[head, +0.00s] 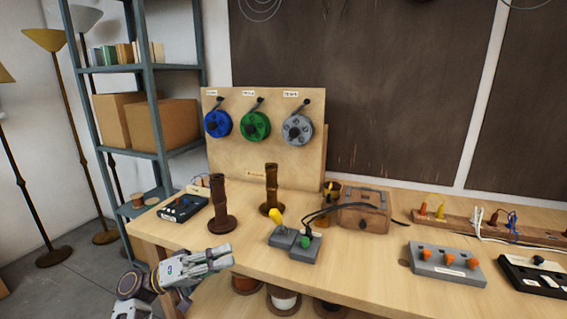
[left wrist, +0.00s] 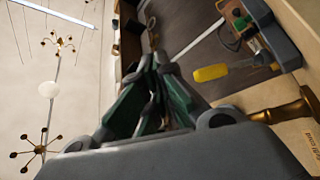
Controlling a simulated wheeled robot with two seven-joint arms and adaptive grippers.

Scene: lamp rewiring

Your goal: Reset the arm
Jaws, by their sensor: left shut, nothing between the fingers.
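My left gripper (head: 226,257) is shut and empty. It is at the front left edge of the workbench (head: 350,275), in front of a dark brown turned lamp post (head: 219,207), and appears apart from it. In the left wrist view its dark green fingers (left wrist: 155,75) are together with nothing between them. A second brown post (head: 271,188) stands upright farther back. A grey block with a yellow-handled lever and a green knob (head: 305,244) sits right of the gripper; what seems to be the yellow handle (left wrist: 211,73) also shows in the left wrist view. My right gripper is in neither view.
A pegboard (head: 240,170) with blue, green and grey spools stands at the back. A wooden box (head: 364,212) with black cables and a grey block with orange knobs (head: 446,262) are to the right. Shelves (head: 150,80) and floor lamps (head: 56,100) stand left. The front middle bench is clear.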

